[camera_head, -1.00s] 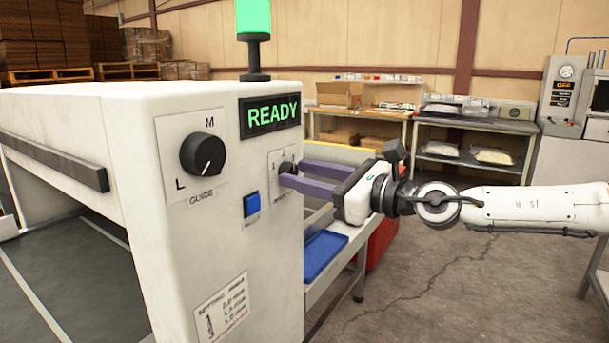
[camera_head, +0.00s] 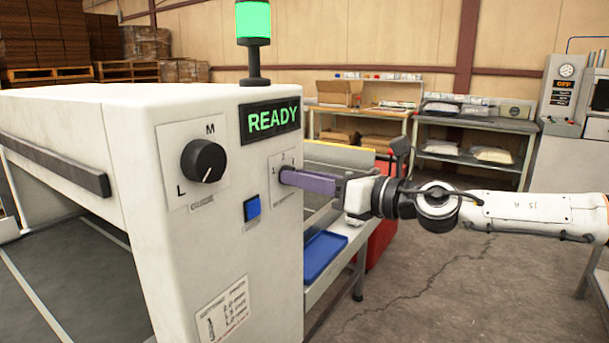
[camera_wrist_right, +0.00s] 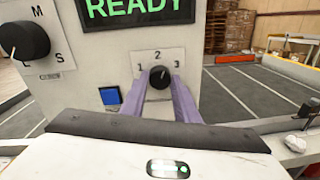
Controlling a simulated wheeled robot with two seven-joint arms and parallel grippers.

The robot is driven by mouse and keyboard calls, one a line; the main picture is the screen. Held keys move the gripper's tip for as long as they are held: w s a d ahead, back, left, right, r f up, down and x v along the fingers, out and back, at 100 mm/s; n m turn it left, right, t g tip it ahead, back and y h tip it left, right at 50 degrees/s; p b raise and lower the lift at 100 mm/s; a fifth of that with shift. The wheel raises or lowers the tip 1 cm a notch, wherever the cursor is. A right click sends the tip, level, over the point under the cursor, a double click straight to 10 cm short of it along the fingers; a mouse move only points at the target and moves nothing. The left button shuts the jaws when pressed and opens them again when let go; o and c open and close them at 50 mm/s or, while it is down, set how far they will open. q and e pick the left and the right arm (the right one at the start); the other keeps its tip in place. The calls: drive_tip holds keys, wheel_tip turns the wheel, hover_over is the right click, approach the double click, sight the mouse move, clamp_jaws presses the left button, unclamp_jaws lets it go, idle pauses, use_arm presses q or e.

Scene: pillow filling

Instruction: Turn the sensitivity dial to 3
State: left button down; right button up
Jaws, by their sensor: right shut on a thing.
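The small black sensitivity dial (camera_wrist_right: 160,77) is on a pale plate (camera_wrist_right: 158,62) marked 1 at left, 2 at top and 3 at right. My right gripper (camera_wrist_right: 160,82) has its purple fingers on either side of the dial, shut on it. A light mark on the dial seems to point up and slightly right, but is too small to read surely. In the head view the right gripper (camera_head: 285,176) reaches the machine's face from the right; its fingers overlap and hide the dial. My left gripper is not in view.
A larger black guide knob (camera_head: 203,161), a blue button (camera_head: 252,207) and a green READY display (camera_head: 271,120) are close by on the white machine (camera_head: 240,260). A blue tray (camera_head: 325,256) lies below the gripper. Open floor (camera_head: 440,290) is at the right.

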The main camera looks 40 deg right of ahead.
drive_tip(key=shift+d+m+g+p, duration=0.1)
drive_tip(key=shift+m+g+p, duration=0.35)
drive_tip(key=shift+m, duration=3.05)
drive_tip(key=o, duration=1.1)
